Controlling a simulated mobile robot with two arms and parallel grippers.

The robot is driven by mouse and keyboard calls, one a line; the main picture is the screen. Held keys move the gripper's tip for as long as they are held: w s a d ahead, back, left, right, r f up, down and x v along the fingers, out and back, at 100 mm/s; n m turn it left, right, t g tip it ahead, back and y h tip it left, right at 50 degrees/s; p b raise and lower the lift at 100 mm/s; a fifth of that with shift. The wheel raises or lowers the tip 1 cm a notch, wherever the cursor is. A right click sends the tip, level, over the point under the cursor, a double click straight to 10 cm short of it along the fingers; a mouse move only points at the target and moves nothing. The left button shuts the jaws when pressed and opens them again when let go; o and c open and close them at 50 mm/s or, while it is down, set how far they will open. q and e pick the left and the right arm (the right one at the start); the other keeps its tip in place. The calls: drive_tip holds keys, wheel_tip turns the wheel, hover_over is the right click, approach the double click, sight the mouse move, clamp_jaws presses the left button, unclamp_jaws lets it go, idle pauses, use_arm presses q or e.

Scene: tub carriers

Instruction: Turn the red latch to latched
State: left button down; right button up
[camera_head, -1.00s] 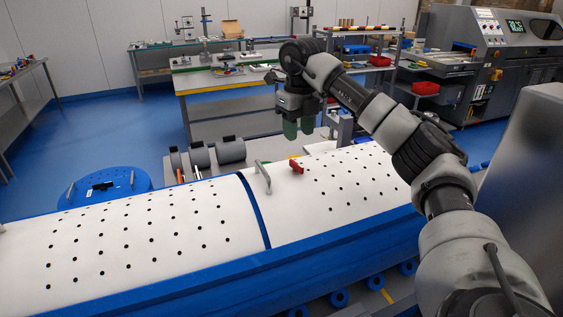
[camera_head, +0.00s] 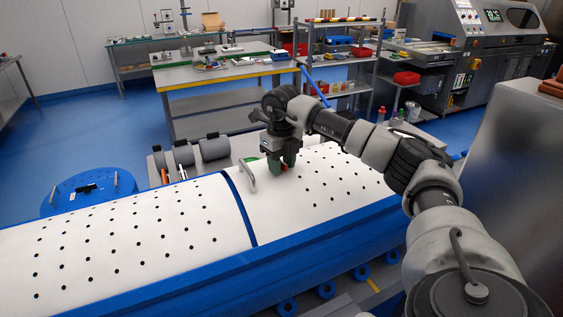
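The red latch (camera_head: 285,168) sits on top of the white perforated cover (camera_head: 310,205), right of the grey bar handle (camera_head: 248,173). Only a small bit of its red shows; my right gripper hides the rest. My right gripper (camera_head: 279,169) points down, its green fingertips at the latch. I cannot tell whether the fingers are apart or pressing on the latch, nor which way the latch is turned. My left gripper is out of view.
The cover lies on a long blue tub frame (camera_head: 200,268). A round blue lid (camera_head: 75,203) stands to the left. Grey rollers (camera_head: 214,148) are behind the cover. Workbenches (camera_head: 225,75) and a shelf with red bins (camera_head: 405,78) stand farther back.

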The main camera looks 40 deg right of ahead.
clamp_jaws()
drive_tip(key=shift+a+m, duration=0.1)
drive_tip(key=shift+m, duration=1.4)
drive_tip(key=shift+r, duration=0.1)
drive_tip(key=shift+o, duration=0.6)
unclamp_jaws()
wheel_tip(320, 180, up, 9)
drive_tip(key=shift+w+r+b, duration=0.1)
drive_tip(key=shift+r+b, duration=0.1)
drive_tip(key=shift+b, duration=0.7)
drive_tip(key=shift+r, duration=0.65)
drive_tip(key=shift+f, duration=0.1)
